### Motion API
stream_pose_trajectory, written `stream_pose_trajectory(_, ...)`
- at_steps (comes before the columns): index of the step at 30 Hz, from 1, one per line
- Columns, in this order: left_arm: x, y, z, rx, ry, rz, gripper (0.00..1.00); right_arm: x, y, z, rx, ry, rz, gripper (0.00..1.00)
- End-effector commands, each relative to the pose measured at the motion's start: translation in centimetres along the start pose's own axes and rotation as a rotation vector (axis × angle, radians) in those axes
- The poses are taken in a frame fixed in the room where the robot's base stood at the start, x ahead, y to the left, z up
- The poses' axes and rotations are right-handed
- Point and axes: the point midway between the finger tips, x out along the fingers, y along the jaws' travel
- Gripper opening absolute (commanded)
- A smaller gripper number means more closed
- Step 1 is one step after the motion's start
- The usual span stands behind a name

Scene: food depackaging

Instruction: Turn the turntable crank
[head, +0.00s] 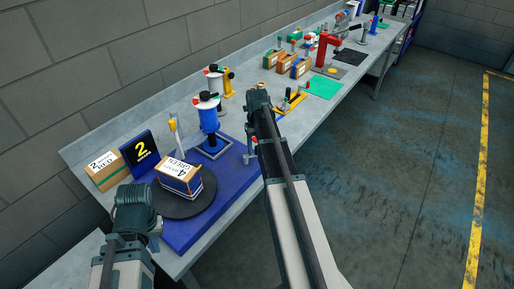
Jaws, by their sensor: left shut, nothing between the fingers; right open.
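The turntable (186,210) is a dark round disc on a blue base (215,212) at the near end of the bench in the head view. A box marked "4 GREEN" (179,180) sits on it. My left gripper (136,203) is shut and empty, just left of the disc. My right gripper (258,92) is open, above the bench beyond the blue base. Its fingertips are hard to make out, and my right arm hides part of the bench.
Several boxes, a green mat (324,87) and a red press (325,48) are farther along the bench.

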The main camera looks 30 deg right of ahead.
Motion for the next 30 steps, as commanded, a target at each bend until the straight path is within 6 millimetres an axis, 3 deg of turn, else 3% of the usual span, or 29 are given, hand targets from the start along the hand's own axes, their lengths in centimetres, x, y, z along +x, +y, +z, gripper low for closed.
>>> stream_pose_trajectory(11,-1.6,-0.1,0.1,-0.003,0.000,0.000,0.00,-1.6,0.0,0.0,0.000,0.000,0.000,0.55)
stream_pose_trajectory(30,-11.1,-1.0,0.7,-0.004,-0.003,0.002,0.00,-11.1,0.0,0.0,0.000,0.000,0.000,0.55)
